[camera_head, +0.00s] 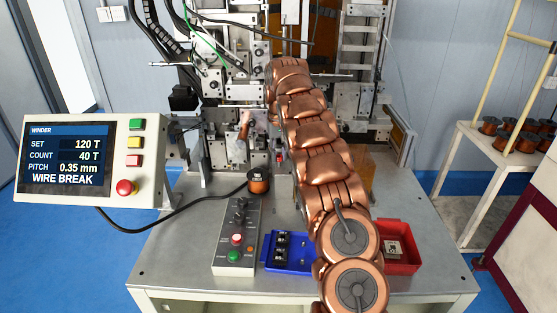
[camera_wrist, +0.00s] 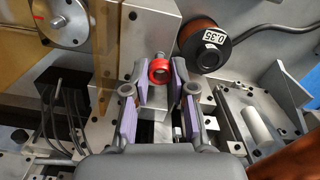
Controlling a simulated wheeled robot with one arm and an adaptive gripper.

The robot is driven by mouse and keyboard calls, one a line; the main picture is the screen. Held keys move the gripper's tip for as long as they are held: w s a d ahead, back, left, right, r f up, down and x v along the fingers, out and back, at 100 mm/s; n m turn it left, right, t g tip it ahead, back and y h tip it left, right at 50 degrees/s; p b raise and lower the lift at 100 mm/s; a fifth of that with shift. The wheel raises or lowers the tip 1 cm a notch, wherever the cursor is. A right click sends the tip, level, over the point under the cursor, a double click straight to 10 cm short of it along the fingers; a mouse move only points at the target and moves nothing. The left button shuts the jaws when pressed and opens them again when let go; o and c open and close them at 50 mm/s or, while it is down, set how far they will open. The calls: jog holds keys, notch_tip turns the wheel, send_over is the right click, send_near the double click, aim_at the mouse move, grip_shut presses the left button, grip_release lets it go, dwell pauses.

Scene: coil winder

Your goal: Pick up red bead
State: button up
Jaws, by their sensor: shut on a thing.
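The red bead (camera_wrist: 160,71) is a small red ring in the upper middle of the wrist view, with a grey metal piece just behind it. My gripper (camera_wrist: 158,72) has its two lilac-padded fingers on either side of the bead at the tips, shut on it. Whether the bead is clear of the metal piece behind it cannot be told. In the head view my copper-coloured arm reaches into the winder and hides most of the gripper area.
A copper wire spool (camera_wrist: 204,48) labelled 0.35 is close by at upper right. Metal blocks and brackets crowd both sides. On the bench are a control box (camera_head: 237,237), a blue tray (camera_head: 270,264) and a red tray (camera_head: 408,267). The winder screen (camera_head: 68,157) reads WIRE BREAK.

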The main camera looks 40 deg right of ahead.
jog(key=shift+r+b, duration=0.3)
jog(key=shift+r, duration=0.3)
jog(key=shift+s+a, duration=0.15)
jog(key=shift+s, duration=0.05)
jog(key=shift+s+a+b, duration=0.7)
jog(key=shift+s+b, duration=0.2)
jog(key=shift+b, duration=0.15)
jog(key=s+a+b, duration=0.5)
jog(key=s+a, duration=0.4)
jog(key=s, duration=0.3)
jog(key=shift+s+a, duration=0.1)
jog(key=p, duration=0.3)
send_over(274, 209)
notch_tip(274, 209, down, 7)
jog(key=shift+r, duration=0.1)
jog(key=shift+s+f+b, duration=0.1)
jog(key=shift+f+b, duration=0.35)
jog(key=shift+f, duration=2.05)
jog(key=shift+f+b, duration=0.55)
jog(key=shift+f, duration=0.5)
